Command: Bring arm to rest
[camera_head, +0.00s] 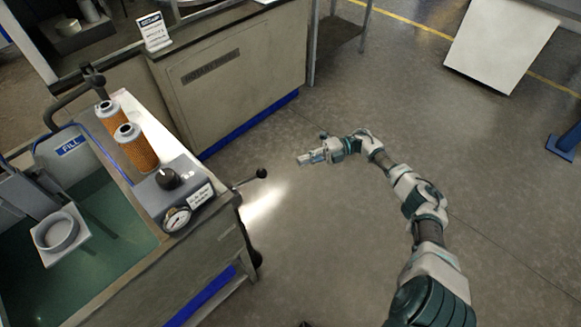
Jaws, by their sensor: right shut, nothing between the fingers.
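My right arm reaches in from the lower right over open floor. Its gripper (303,159) is shut and empty, to the right of the machine and apart from it. Two orange filter cartridges with grey caps stand on the machine's ledge, a rear one (113,121) and a front one (138,150). My left gripper is not in view.
The machine (215,247) at left has a green basin (105,270), a dial gauge (177,219), a black knob (167,179) and a ball-ended lever (261,173) sticking out. A grey cabinet (240,90) stands behind. The floor around my arm is clear.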

